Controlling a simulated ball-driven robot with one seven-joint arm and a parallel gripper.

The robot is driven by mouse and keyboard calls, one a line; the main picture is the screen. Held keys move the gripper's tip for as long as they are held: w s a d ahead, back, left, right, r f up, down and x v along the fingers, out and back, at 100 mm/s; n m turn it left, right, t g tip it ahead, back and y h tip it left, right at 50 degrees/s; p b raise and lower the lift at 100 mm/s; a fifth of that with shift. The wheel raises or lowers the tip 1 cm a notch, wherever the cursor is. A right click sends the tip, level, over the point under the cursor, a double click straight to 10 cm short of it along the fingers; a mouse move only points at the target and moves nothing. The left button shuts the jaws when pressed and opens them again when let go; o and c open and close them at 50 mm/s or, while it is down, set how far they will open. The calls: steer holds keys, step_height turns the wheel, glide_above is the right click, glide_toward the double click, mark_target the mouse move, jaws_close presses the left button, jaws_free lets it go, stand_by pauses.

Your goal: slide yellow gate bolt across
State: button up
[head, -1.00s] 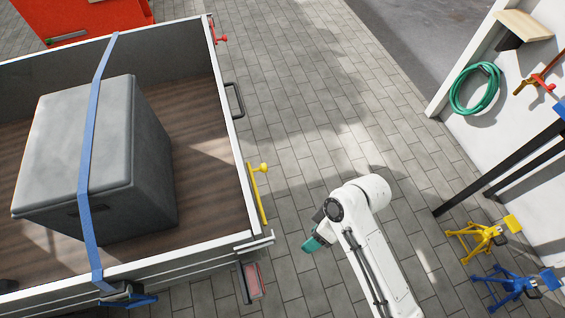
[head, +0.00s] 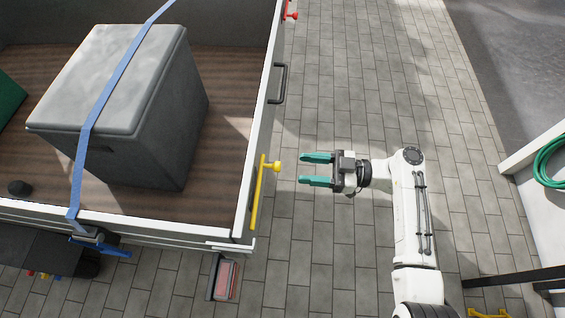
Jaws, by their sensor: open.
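The yellow gate bolt (head: 258,192) sits on the outer face of the trailer's right-hand gate (head: 262,110), near its lower corner. It is a long yellow bar with a round knob (head: 277,167) sticking out to the right. My gripper (head: 302,169) has teal fingers that point left toward the knob. The fingers are open and empty, one above and one below the knob's level in the picture. A small gap of paving shows between the fingertips and the knob.
A black handle (head: 278,84) and a red bolt (head: 290,15) are farther up the same gate. A grey box (head: 120,100) under a blue strap (head: 114,85) stands in the trailer. A red tail light (head: 226,281) juts out below the corner.

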mark_target(278, 165)
steer(key=a, duration=0.8)
steer(key=shift+w+p, duration=0.1)
steer(key=shift+p, duration=0.25)
jaws_close()
